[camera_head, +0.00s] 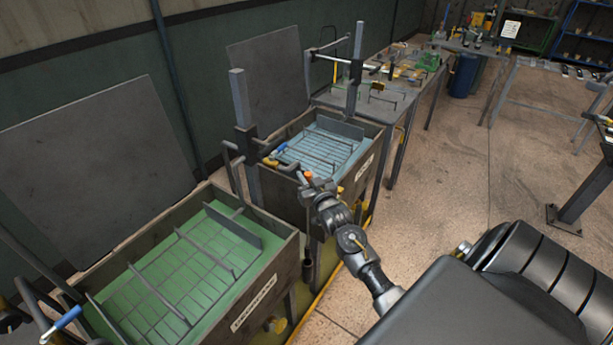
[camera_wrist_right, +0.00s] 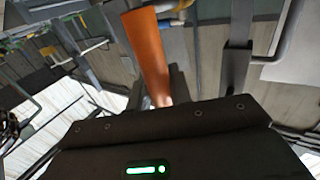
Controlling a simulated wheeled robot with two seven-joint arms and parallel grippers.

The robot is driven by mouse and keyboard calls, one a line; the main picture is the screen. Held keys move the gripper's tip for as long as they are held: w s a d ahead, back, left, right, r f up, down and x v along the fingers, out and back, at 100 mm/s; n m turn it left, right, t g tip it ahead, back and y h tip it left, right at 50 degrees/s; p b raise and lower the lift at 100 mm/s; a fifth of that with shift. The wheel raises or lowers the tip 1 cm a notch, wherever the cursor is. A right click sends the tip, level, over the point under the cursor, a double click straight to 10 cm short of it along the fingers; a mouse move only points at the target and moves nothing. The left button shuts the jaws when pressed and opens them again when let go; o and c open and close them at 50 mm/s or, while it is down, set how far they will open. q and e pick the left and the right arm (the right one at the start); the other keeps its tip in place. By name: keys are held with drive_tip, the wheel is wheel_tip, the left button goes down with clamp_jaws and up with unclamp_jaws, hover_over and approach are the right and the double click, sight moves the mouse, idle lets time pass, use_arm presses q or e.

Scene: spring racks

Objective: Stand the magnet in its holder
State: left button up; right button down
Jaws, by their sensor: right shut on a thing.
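My right gripper (camera_head: 318,187) is shut on an orange handle (camera_head: 308,175), which I take to be the magnet's. It is held near the front corner of the far tank. The orange handle also shows in the right wrist view (camera_wrist_right: 148,55), rising out of the jaws, which are largely hidden there. A dark rod with a thicker end (camera_head: 307,262) hangs below the gripper; it looks like the lower part of the magnet, but the join is hidden. I cannot make out the holder clearly. My left gripper is not in view.
The near tank (camera_head: 279,263) has green liquid and a wire rack. The far tank (camera_head: 372,150) has bluish liquid and a rack. Upright posts (camera_head: 242,100) with clamps and a blue-handled lever (camera_head: 275,150) stand close by. Open floor (camera_head: 440,190) lies to the right.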

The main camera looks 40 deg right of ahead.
wheel_tip(320, 180, down, 14)
drive_tip(key=b, duration=0.9)
idle(1.2)
drive_tip(key=shift+f+b, duration=0.15)
drive_tip(key=shift+b, duration=0.3)
drive_tip(key=shift+f+b, duration=1.75)
drive_tip(key=shift+f, duration=0.65)
drive_tip(key=c, duration=1.2)
unclamp_jaws()
drive_tip(key=shift+r, duration=0.1)
drive_tip(key=shift+s, duration=0.15)
drive_tip(key=shift+s+a, duration=0.1)
drive_tip(key=shift+s, duration=0.2)
drive_tip(key=b, duration=0.1)
approach(308, 219)
drive_tip(key=shift+w, duration=0.25)
